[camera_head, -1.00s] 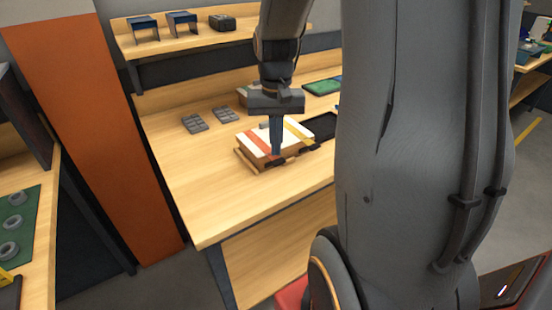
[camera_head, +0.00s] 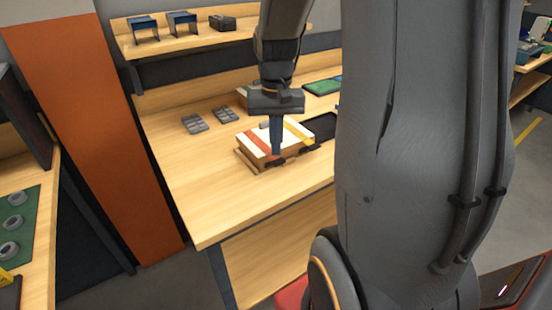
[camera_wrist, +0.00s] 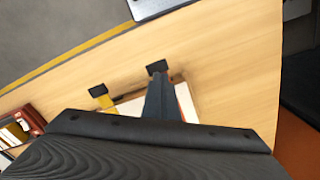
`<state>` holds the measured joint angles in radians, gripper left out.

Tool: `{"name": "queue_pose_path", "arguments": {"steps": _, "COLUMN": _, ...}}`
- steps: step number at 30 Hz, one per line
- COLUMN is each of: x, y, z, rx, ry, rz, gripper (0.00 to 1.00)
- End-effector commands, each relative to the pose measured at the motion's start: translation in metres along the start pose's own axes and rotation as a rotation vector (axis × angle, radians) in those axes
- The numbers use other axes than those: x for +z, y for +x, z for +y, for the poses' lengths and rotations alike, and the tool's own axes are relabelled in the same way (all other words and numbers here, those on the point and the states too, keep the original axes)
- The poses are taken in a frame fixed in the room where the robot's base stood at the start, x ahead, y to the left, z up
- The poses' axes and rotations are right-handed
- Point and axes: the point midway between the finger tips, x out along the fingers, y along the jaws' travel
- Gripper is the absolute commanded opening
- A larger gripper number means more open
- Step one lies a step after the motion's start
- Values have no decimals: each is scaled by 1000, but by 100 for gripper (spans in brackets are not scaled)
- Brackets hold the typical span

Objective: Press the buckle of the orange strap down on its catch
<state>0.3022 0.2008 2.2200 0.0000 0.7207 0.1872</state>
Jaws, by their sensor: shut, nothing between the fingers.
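A box with a white top (camera_head: 277,129) stands on the wooden workbench. The orange strap (camera_head: 257,142) runs over its left part to a dark buckle (camera_head: 274,163) at the front edge. My gripper (camera_head: 276,153) is shut and empty, pointing straight down with its fingertips at that buckle. In the wrist view the fingertips (camera_wrist: 158,79) are right beside or on the dark buckle (camera_wrist: 157,66); I cannot tell whether they touch. The fingers hide most of the orange strap there. Whether the buckle is down on its catch is too small to tell.
A yellow strap (camera_head: 297,130) with its own dark buckle (camera_head: 307,148) lies to the right on the same box. Grey parts (camera_head: 195,123) lie on the bench to the left, and a dark tray (camera_head: 322,126) is at the right. The bench front is clear.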

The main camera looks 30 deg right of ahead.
Motion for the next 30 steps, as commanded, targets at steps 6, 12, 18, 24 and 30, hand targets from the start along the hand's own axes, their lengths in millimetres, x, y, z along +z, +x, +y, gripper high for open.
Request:
{"name": "queue_pose_path", "arguments": {"steps": 6, "x": 0, "y": 0, "z": 0, "rx": 0, "ry": 0, "rz": 0, "gripper": 0}}
{"name": "queue_pose_path", "arguments": {"steps": 12, "x": 0, "y": 6, "z": 0, "rx": 0, "ry": 0, "rz": -1, "gripper": 0}}
{"name": "queue_pose_path", "arguments": {"steps": 18, "x": 0, "y": 14, "z": 0, "rx": 0, "ry": 0, "rz": -1, "gripper": 0}}
{"name": "queue_pose_path", "arguments": {"steps": 24, "x": 0, "y": 21, "z": 0, "rx": 0, "ry": 0, "rz": 0, "gripper": 0}}
{"name": "queue_pose_path", "arguments": {"steps": 30, "x": 0, "y": 28, "z": 0, "rx": 0, "ry": 0, "rz": -1, "gripper": 0}}
